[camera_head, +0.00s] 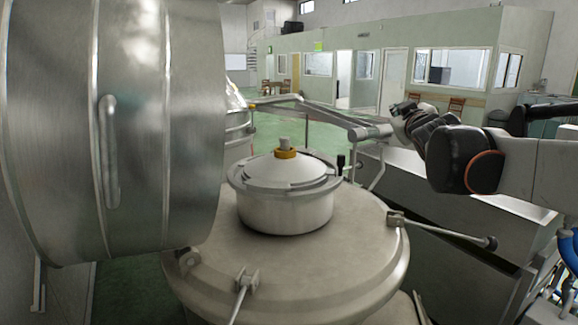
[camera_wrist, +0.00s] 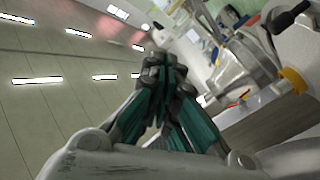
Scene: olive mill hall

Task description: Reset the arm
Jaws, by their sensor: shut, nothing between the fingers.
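My gripper (camera_wrist: 163,52) shows in the wrist view, with its two dark fingers with teal sides drawn together at the tips. Nothing is held between them. In the head view my arm (camera_head: 540,170) reaches in from the right edge, with a dark joint and a smaller wrist end pointing left. The arm is raised above and to the right of the steel tank, apart from its lid. The fingers are too small to make out clearly in the head view.
A large steel drum (camera_head: 140,120) with a handle fills the left. A round tank (camera_head: 290,270) with a raised lid (camera_head: 285,172) and yellow-ringed knob (camera_head: 286,153) stands in front. Rods stick out from the tank rim. Green floor (camera_head: 320,130) and a low office building (camera_head: 390,60) lie behind.

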